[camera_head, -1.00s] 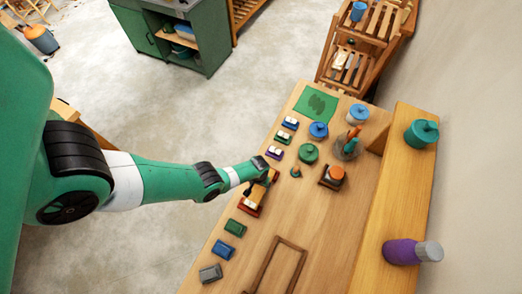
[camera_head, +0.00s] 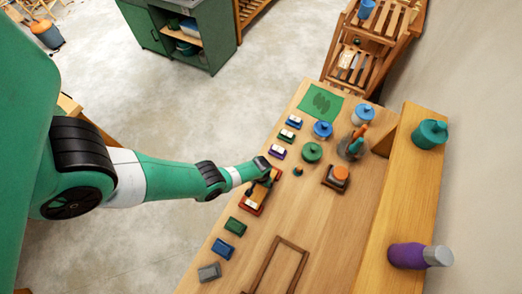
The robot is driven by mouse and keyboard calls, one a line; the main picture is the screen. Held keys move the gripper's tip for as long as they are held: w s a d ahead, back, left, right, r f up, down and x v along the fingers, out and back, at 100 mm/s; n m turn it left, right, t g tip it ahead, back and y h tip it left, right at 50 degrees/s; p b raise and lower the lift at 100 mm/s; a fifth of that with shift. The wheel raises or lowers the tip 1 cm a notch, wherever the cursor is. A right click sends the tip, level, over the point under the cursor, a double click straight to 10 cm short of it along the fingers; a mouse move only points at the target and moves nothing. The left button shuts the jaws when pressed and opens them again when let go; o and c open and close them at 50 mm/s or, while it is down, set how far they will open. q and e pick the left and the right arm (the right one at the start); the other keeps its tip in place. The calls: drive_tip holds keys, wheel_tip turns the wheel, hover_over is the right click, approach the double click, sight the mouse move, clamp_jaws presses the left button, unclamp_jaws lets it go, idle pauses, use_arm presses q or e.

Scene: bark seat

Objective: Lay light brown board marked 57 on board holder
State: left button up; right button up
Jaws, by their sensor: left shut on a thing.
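My left gripper (camera_head: 265,181) is over the row of small items along the table's left edge. It is shut on a light brown board (camera_head: 258,194), partly hidden by the fingers. A white label with a red-brown edge (camera_head: 251,206) shows at the board's lower end; its number is too small to read. I cannot tell whether the board touches the table. A dark brown rectangular frame (camera_head: 292,243), which may be the board holder, lies flat on the table below and right of the gripper. My right gripper is out of view.
Green (camera_head: 235,226), blue (camera_head: 223,248) and grey (camera_head: 209,272) blocks line the left edge of the wooden table (camera_head: 345,225). Lidded pots, a tool cup (camera_head: 350,148) and a stamp-like item (camera_head: 336,178) stand farther up. A purple bottle (camera_head: 406,256) lies on the right shelf.

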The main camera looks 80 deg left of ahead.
use_arm(q)
drive_tip(key=shift+f+b, duration=0.3)
drive_tip(key=shift+b, duration=0.05)
drive_tip(key=o, duration=1.3)
